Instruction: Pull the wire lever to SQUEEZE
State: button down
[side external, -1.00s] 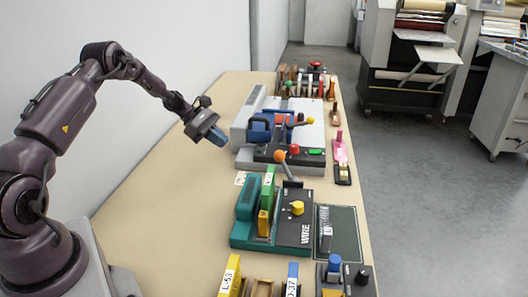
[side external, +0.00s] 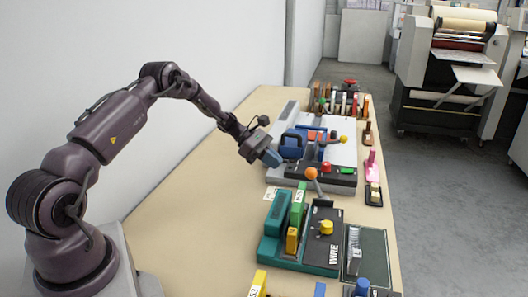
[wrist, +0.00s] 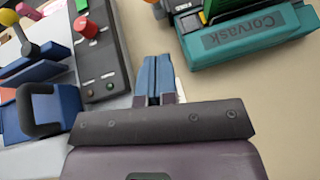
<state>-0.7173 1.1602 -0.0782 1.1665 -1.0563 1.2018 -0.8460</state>
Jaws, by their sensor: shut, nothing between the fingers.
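The wire machine has a teal body (side external: 270,243) and a black panel (side external: 321,247) marked WIRE with a yellow knob (side external: 326,227). Its lever, tipped with an orange ball (side external: 311,173), leans toward the far side of the machine. My gripper (side external: 274,160) is shut and empty, left of the ball and a little higher in the picture, apart from it. In the wrist view my blue fingertips (wrist: 158,75) are together over the bench. There the teal body (wrist: 250,38), marked Corvask, is at upper right; most of the lever is out of frame. I cannot read SQUEEZE.
Beyond is a grey machine with a black control strip (side external: 320,174), red and green buttons and a blue handle (side external: 291,146). A pink stapler-like tool (side external: 372,163) lies at the bench's right edge. The bench's left side (side external: 190,205) is clear.

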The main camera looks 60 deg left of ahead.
jog(key=w+d, duration=0.4)
jog(key=d, duration=0.1)
jog(key=shift+d+f, duration=0.3)
jog(key=shift+f, duration=0.1)
jog(key=shift+r, duration=0.1)
jog(key=w+d+r+g+y, duration=0.2)
jog(key=w+d+g+y, duration=0.1)
jog(key=shift+d+r, duration=0.15)
jog(key=shift+r, duration=0.05)
jog(key=w+d, duration=0.4)
jog(key=shift+w+d+r, duration=0.25)
jog(key=shift+w, duration=0.1)
dwell(0.5)
